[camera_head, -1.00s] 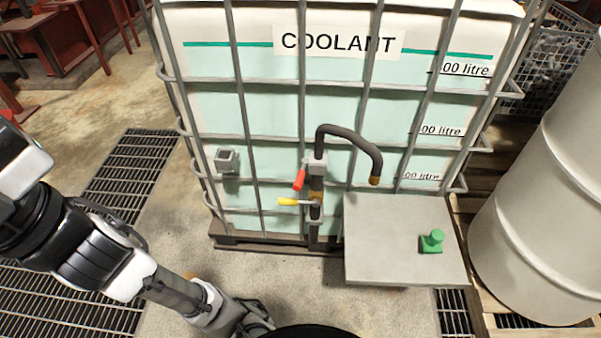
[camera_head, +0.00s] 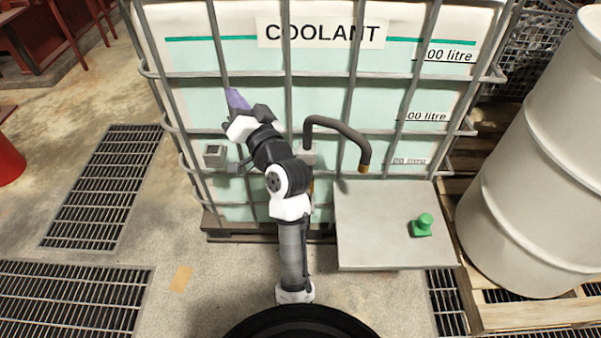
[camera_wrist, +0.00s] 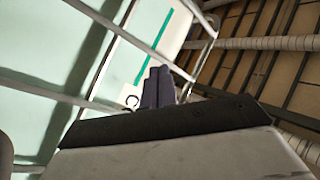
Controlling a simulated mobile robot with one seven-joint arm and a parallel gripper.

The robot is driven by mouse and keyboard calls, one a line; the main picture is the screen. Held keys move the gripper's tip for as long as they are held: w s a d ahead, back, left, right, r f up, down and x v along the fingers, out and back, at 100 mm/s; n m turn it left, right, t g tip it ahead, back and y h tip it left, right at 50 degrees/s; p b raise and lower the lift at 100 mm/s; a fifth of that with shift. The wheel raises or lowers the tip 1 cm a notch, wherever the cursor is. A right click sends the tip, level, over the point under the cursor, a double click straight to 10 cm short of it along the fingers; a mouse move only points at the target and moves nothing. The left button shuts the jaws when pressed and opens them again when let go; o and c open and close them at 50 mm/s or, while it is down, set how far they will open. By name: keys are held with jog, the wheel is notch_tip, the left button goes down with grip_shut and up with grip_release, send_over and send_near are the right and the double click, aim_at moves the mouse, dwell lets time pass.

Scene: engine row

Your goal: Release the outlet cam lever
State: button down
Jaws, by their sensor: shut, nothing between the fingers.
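The coolant tank (camera_head: 240,55) stands in its grey cage in front of me. The black outlet hose (camera_head: 340,127) rises from a grey fitting (camera_head: 307,153) and curves down to a brass end. The red and yellow levers below that fitting are hidden behind my arm in the head view. My gripper (camera_head: 236,98) is raised at the left front of the tank, up and left of the outlet. Its dark purple fingers are together and empty. They also show in the wrist view (camera_wrist: 158,86), pointing toward the tank's upper part and the shelving beyond.
A grey table (camera_head: 380,235) with a green knob-shaped piece (camera_head: 422,225) stands right of the outlet. A grey box (camera_head: 215,155) sits on the cage at the left. A large pale drum (camera_head: 535,180) stands at the right. Floor at the left is open, with gratings (camera_head: 105,185).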

jog(key=d+f+m+g+h, duration=0.2)
jog(key=d+f+m, duration=0.2)
jog(key=d+f, duration=0.75)
jog(key=s+d+f+m+g+p, duration=0.1)
jog(key=s+d+f+m, duration=0.4)
jog(key=s+d+f, duration=0.4)
jog(key=d+f, duration=0.1)
jog(key=d, duration=0.1)
jog(key=shift+d+f+g, duration=0.3)
jog(key=shift+d, duration=0.1)
jog(key=a+p+x, duration=0.1)
jog(key=x, duration=0.5)
jog(key=s+a+p+x, duration=0.1)
jog(key=p+x, duration=0.1)
jog(key=x, duration=0.5)
jog(key=shift+s+f, duration=0.35)
jog(key=shift+a+r+h, duration=0.1)
jog(key=shift+a+h, duration=0.15)
jog(key=shift+h, duration=0.05)
